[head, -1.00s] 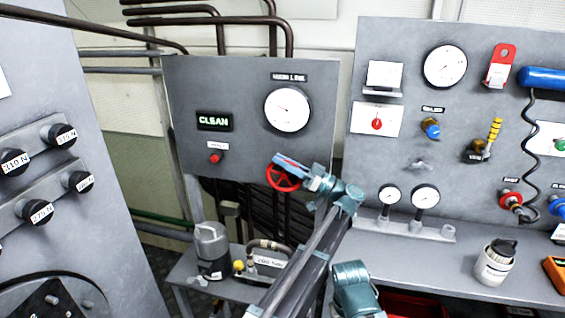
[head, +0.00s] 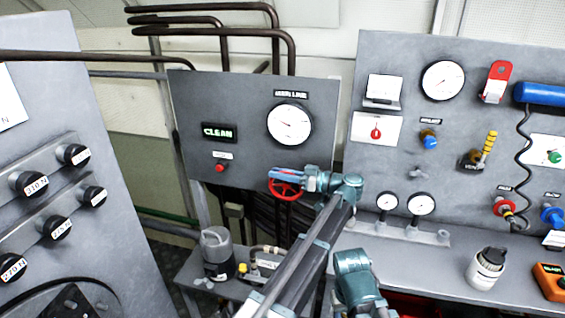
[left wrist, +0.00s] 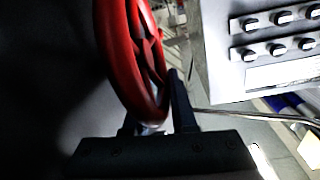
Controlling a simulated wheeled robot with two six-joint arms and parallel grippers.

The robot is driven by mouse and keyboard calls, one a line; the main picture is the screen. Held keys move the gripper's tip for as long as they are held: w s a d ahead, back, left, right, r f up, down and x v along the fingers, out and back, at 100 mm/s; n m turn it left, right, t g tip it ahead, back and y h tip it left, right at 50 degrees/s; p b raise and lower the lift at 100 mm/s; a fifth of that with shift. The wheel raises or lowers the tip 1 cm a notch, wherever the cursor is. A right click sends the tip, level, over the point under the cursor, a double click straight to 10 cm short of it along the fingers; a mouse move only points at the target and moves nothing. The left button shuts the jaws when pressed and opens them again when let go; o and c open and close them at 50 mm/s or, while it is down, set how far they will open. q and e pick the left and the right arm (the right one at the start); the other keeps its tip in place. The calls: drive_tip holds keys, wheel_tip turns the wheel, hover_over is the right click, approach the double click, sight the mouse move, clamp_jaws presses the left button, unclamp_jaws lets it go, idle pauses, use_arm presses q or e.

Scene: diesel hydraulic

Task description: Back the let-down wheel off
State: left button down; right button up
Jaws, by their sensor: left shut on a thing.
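The red let-down wheel (head: 285,189) is at the lower edge of the grey panel with the CLEAN display, below the round gauge. My left gripper (head: 285,174) is shut on the wheel's upper rim in the head view. In the left wrist view the red wheel (left wrist: 132,60) stands large and edge-on, its rim between the dark fingers of my left gripper (left wrist: 155,112). The wheel's stem and part of its rim are hidden. My right gripper is not in view.
The CLEAN display (head: 219,132), a red button (head: 220,168) and the gauge (head: 290,124) are on the same panel. A grey canister (head: 217,255) stands on the low shelf. A second panel (head: 385,165) with gauges and valves is close on the right.

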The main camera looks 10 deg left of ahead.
use_arm(q)
drive_tip(key=shift+s+a+h+p, duration=0.2)
drive_tip(key=shift+a+h+p, duration=0.15)
drive_tip(key=shift+h+p, duration=0.7)
drive_tip(key=shift+a+f+h+p, duration=0.15)
drive_tip(key=shift+f+h+p, duration=0.15)
drive_tip(key=shift+p, duration=0.3)
drive_tip(key=shift+f, duration=0.15)
drive_tip(key=c, duration=1.2)
unclamp_jaws()
drive_tip(key=o, duration=0.4)
drive_tip(key=shift+s, duration=0.15)
drive_tip(key=shift+c, duration=0.2)
drive_tip(key=shift+w, duration=0.2)
